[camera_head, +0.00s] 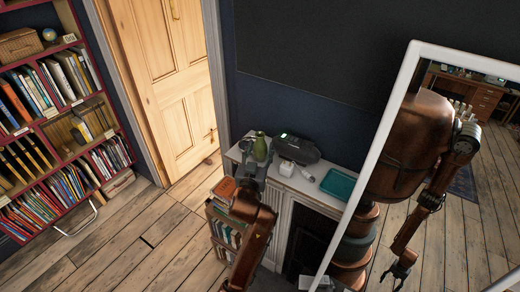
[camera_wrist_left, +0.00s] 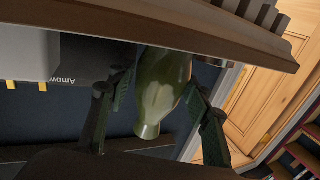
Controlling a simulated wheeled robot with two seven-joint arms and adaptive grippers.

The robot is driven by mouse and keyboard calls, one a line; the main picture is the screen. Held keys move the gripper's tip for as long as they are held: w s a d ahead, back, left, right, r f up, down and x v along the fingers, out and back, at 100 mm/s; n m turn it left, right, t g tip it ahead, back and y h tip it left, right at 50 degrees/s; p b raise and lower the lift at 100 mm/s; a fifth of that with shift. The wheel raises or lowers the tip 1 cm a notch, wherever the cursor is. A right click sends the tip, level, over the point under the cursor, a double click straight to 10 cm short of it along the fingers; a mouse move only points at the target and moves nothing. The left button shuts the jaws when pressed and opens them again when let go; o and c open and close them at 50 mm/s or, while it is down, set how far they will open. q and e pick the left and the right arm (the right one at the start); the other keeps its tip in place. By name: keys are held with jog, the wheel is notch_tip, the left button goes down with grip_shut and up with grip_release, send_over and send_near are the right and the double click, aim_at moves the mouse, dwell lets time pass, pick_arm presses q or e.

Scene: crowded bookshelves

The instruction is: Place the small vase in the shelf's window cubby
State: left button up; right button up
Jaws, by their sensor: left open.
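The small green vase (camera_head: 261,147) stands upright on the white mantel-like top (camera_head: 288,180) in the middle of the head view. In the left wrist view, which appears upside down, the green vase (camera_wrist_left: 160,85) sits between the two spread fingers of my left gripper (camera_wrist_left: 156,92). The fingers are open, one on each side; contact is not clear. The red bookshelf (camera_head: 70,152) with several cubbies is at the left. My right gripper is not directly in view.
A small bookcase (camera_head: 226,228) stands below. A white-framed mirror (camera_head: 400,75) at right reflects my body.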

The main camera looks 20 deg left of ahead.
pick_arm(q)
jog(key=c, duration=1)
jog(key=shift+r, duration=0.1)
jog(key=shift+c, duration=0.2)
